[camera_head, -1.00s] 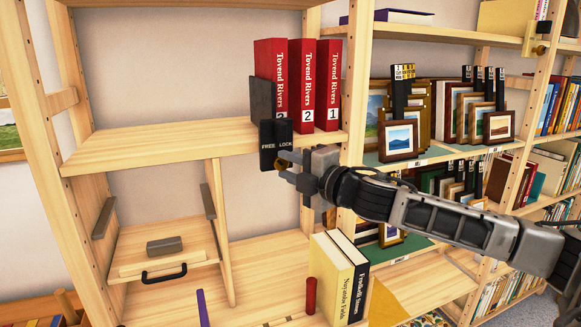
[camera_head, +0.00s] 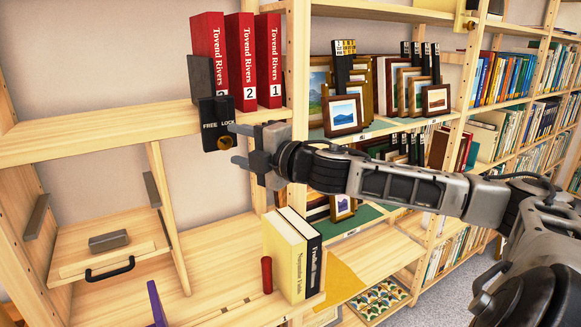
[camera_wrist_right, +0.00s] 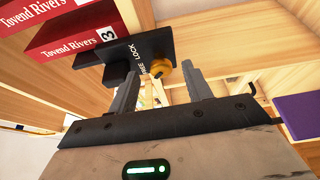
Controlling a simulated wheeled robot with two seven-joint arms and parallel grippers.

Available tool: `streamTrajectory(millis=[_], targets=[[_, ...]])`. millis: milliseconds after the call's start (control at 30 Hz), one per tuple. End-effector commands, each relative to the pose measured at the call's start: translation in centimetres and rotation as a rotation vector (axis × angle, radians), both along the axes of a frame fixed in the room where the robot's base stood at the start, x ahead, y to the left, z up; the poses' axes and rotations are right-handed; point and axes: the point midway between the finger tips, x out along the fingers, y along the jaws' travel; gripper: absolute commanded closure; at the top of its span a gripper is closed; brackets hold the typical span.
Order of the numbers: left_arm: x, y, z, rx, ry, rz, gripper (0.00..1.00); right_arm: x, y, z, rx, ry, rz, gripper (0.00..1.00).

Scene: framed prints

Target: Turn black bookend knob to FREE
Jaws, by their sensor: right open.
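The black bookend (camera_head: 216,126) stands at the front edge of the upper shelf, with FREE lettered on its left and LOCK on its right. Its round brass knob (camera_head: 224,141) sits low on the front face; which word it points to cannot be told. The knob also shows in the right wrist view (camera_wrist_right: 161,69). My right gripper (camera_head: 236,145) is open and empty, just right of the knob. In the right wrist view its fingers (camera_wrist_right: 163,82) stand wide on either side of the knob, seemingly short of it. My left gripper is not in view.
Red numbered books (camera_head: 240,62) stand behind and beside the bookend on the upper shelf. Below are cream and black books (camera_head: 292,255), a red cylinder (camera_head: 267,275) and a drawer with a black handle (camera_head: 110,270). Framed prints (camera_head: 343,115) fill the shelf at right.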

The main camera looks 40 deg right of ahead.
Motion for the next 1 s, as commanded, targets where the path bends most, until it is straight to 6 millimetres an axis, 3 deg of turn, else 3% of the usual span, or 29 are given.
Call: streamTrajectory(millis=[567,767,1000], targets=[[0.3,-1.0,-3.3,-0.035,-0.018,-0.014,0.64,-3.2,-0.1,-0.4,-0.014,-0.005,0.009,0.50],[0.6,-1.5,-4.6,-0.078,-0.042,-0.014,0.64,-6.0,-0.7,-0.6,-0.013,-0.005,0.003,0.50],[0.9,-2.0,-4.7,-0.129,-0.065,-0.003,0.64,-10.1,-1.3,-0.1,-0.009,-0.006,0.002,0.50]])
